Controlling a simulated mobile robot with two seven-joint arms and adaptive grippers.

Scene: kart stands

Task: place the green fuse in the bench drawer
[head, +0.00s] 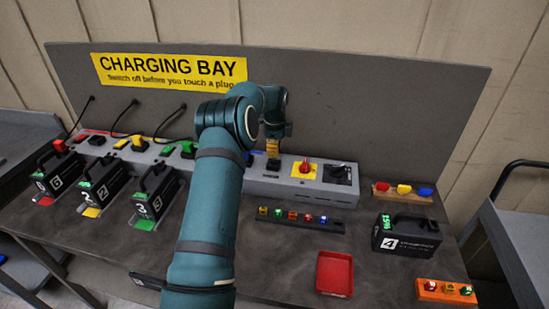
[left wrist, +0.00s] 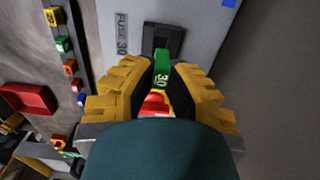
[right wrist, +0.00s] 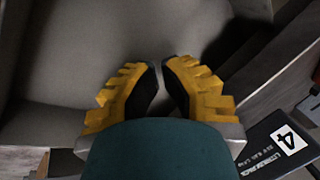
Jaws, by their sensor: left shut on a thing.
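The green fuse (left wrist: 161,72), marked 30, is between the fingers of my left gripper (left wrist: 160,92) in the left wrist view. It is right by the black fuse holder (left wrist: 163,38) labelled FUSE 30; I cannot tell whether it still touches it. In the head view my left gripper (head: 272,147) is above the grey charging strip, just over that holder (head: 273,165), and the fuse is hidden. My right gripper (right wrist: 161,80) looks shut and empty in the right wrist view; it is outside the head view. I cannot make out the bench drawer clearly.
A fuse rack (head: 328,225), red tray (head: 335,287), battery 4 (head: 405,238) and orange block (head: 430,291) stand on the bench. A red knob (head: 304,167) is right of the holder. Several batteries stand at left. Behind is a grey back panel (head: 380,110).

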